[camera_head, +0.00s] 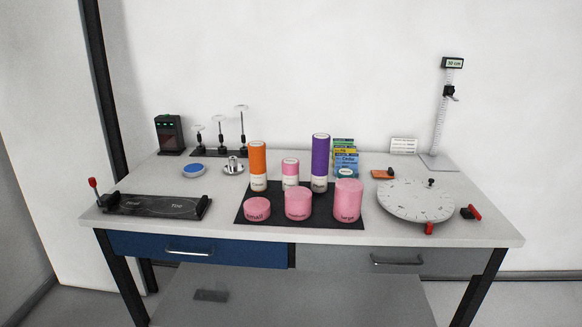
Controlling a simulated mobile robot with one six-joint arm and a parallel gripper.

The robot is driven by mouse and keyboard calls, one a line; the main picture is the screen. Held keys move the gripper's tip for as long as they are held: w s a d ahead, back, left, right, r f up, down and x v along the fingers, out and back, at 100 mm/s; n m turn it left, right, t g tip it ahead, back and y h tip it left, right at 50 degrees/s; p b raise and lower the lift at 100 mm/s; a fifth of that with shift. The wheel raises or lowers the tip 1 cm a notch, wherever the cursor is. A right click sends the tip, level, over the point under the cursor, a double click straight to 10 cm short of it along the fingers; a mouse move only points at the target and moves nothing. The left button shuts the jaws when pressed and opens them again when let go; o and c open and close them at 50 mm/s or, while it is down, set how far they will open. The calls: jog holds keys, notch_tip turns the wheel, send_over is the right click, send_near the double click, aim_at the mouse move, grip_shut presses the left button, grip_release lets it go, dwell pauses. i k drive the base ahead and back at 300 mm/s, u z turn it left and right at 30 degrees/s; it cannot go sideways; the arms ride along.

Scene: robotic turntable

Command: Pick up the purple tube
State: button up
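The purple tube (320,158) stands upright on the table, toward the back right of a dark mat. It has a purple upper part and a pale lower band with small writing. The pink "large" cylinder (348,200) stands in front of it to the right, and the pink middle cylinder (298,204) stands in front to the left. They sit close to its base in this view. My gripper is not in view.
An orange tube (258,163) and a pink tube (290,172) stand left of the purple one. Colored boxes (345,155) stand close on its right. The round white turntable (415,201) is at the right, a black board (155,206) at the left.

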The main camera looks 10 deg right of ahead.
aim_at(321, 142)
jog(key=u, duration=0.05)
jog(key=k, duration=0.25)
jog(key=u, duration=1.95)
jog(key=k, duration=0.65)
jog(key=z, duration=0.35)
jog(key=i, duration=1.7)
jog(key=u, duration=0.2)
